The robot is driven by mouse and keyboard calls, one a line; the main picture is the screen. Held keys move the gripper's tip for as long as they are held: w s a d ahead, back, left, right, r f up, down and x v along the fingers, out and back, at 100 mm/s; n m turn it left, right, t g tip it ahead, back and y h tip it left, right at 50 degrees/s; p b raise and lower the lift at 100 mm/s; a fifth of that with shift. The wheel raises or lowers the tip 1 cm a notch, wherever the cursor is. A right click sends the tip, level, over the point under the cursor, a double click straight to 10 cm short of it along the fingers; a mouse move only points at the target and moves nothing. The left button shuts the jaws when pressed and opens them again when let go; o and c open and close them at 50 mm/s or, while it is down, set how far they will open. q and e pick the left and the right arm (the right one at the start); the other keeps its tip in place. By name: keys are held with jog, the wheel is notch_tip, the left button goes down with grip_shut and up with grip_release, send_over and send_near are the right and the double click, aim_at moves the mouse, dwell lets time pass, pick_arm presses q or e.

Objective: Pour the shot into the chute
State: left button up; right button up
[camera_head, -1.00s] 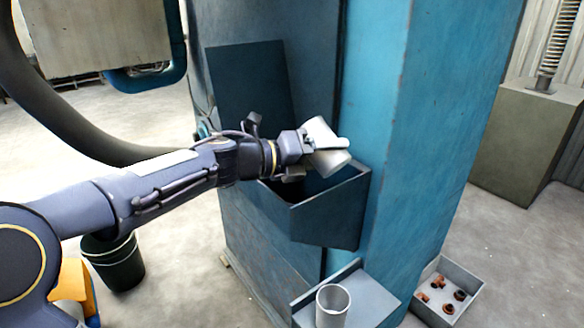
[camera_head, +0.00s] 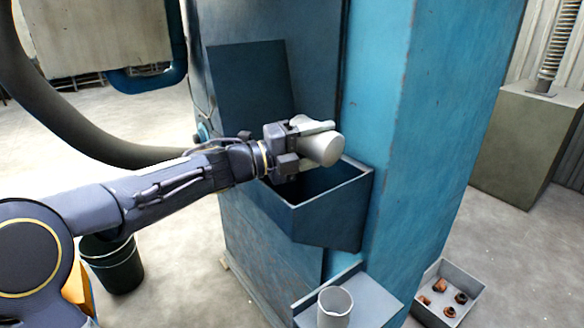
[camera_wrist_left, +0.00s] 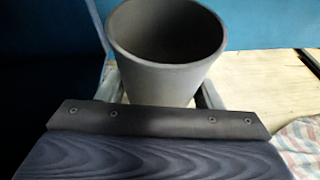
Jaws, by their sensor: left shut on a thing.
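My left gripper (camera_head: 300,148) is shut on a grey-white cup (camera_head: 322,150) and holds it above the chute (camera_head: 330,215), a dark blue open box on the machine's front. The cup lies tipped on its side in the head view, with its closed end toward the camera. In the left wrist view the cup (camera_wrist_left: 168,50) stands between the fingers, its mouth open and its dark inside showing no shot that I can make out. A second pale cup (camera_head: 335,305) stands upright on a small shelf. My right gripper is not in view.
The blue machine cabinet (camera_head: 440,110) rises right behind the chute. The raised lid (camera_head: 248,95) stands behind it. The shelf (camera_head: 372,300) juts out below. A grey tray (camera_head: 474,296) with several copper-coloured fittings lies at lower right. A black bucket (camera_head: 117,265) stands at left.

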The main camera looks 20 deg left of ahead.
pick_arm(q)
jog(key=shift+d+f+n+b, duration=0.2)
jog(key=shift+n+b, duration=0.1)
jog(key=shift+n, duration=0.2)
jog(key=shift+w+a+r+n+t, duration=0.1)
jog(key=shift+a+r+n+t, duration=0.15)
jog(key=shift+r+n+t, duration=0.05)
jog(key=shift+a+r, duration=0.1)
jog(key=shift+a, duration=0.1)
jog(key=shift+r+n, duration=0.1)
jog(key=shift+n, duration=0.3)
jog(key=shift+d, duration=0.15)
jog(key=shift+w+a+r+n+t, duration=0.1)
jog(key=shift+a+n+t, duration=0.2)
jog(key=shift+d+r, duration=0.1)
jog(key=shift+d, duration=0.1)
jog(key=shift+a, duration=0.25)
jog(key=shift+d+n, duration=0.15)
jog(key=shift+n, duration=0.15)
